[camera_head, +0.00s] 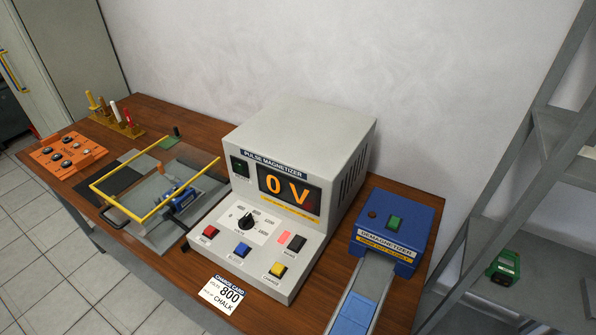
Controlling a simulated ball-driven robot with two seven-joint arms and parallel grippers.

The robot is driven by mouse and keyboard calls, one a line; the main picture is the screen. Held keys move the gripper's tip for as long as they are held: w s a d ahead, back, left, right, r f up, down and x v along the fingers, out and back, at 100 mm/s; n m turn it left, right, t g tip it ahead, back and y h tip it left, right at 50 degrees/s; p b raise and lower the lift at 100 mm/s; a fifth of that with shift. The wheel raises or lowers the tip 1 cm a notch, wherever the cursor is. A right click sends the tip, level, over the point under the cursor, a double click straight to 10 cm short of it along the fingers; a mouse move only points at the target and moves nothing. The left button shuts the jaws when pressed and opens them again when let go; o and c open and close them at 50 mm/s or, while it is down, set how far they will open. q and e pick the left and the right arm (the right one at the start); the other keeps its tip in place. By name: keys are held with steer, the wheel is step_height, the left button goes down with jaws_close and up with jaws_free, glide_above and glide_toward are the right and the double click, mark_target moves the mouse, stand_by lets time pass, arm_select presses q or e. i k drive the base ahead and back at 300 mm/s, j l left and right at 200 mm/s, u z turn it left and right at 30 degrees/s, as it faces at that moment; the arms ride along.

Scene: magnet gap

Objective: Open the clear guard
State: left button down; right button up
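The clear guard (115,203) is a see-through cover with a yellow frame, on the left part of the wooden table. It sits over a grey fixture and looks lowered, its yellow rim roughly level. A black handle (112,218) shows at its front left corner. Through the guard I see a blue part (183,200) and an orange-tan part inside. Neither of my grippers is in view.
A pulse magnetizer (300,130) reading "0 V" stands right of the guard. A charge card (226,294) lies in front of it. A blue demagnetizer (398,215) with a chute is farther right. An orange tray (67,154) and a tool rack (120,124) are at far left.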

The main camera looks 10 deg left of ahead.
mark_target(143, 221)
steer(key=k+j+u, duration=0.1)
steer(key=u, duration=0.35)
steer(key=j+u, duration=0.25)
steer(key=u, duration=0.2)
steer(key=k+j+u, duration=0.1)
steer(key=j+u, duration=0.15)
steer(key=u, duration=0.2)
steer(key=z, duration=0.3)
steer(key=i+j+z, duration=0.15)
steer(key=z, duration=0.15)
steer(key=i+j+z, duration=0.1)
steer(key=j+z, duration=0.2)
steer(key=i+j+z, duration=0.1)
steer(key=j+z, duration=0.25)
